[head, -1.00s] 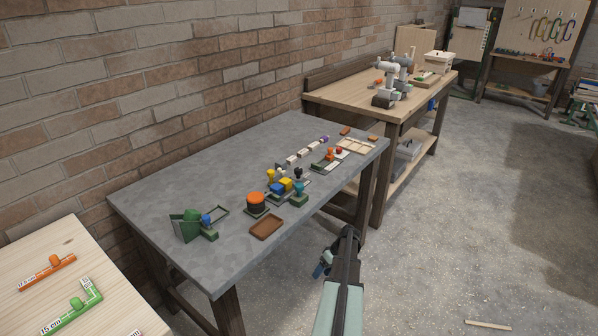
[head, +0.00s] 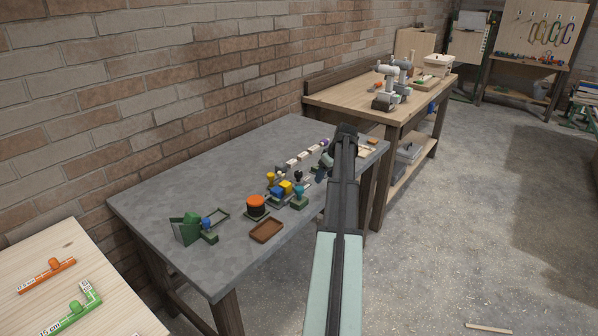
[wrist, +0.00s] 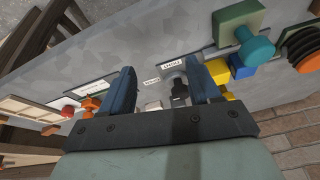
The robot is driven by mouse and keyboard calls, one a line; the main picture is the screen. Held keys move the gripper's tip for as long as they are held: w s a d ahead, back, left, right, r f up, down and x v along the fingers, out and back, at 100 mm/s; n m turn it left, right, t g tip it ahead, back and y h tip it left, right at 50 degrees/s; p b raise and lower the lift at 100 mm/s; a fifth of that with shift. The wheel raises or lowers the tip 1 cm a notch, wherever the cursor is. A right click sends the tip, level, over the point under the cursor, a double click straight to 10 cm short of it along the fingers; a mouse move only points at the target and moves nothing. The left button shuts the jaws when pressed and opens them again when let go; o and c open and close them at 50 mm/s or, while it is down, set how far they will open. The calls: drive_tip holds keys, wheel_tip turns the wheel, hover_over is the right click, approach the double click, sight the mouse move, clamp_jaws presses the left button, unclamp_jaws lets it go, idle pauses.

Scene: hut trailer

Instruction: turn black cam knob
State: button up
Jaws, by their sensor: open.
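The black cam knob (head: 298,176) shows small in the head view, among several coloured fixtures near the middle of the grey table (head: 180,177). In the wrist view a black knob (wrist: 179,90) on a grey round base lies between my fingers, closer to the right one. My gripper (wrist: 160,68) is open with its two blue fingers apart and nothing held. In the head view my gripper (head: 322,170) is over the right part of the table, to the right of the knob. I cannot tell the height gap.
A yellow and blue fixture (head: 285,188), a teal knob (head: 300,192) and an orange-topped round knob (head: 256,202) stand close by. A brown tray (head: 266,230) lies at the table's front edge. Small white labels (wrist: 172,64) lie near the knob. The table's back left is clear.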

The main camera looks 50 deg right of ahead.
drive_tip(key=m+h, duration=0.1)
approach(298, 172)
drive_tip(key=a+v, duration=0.1)
drive_tip(key=v, duration=0.4)
drive_tip(key=x, duration=1.3)
drive_tip(key=shift+d+f, duration=0.3)
drive_tip(key=shift+d, duration=0.15)
drive_tip(key=c, duration=1)
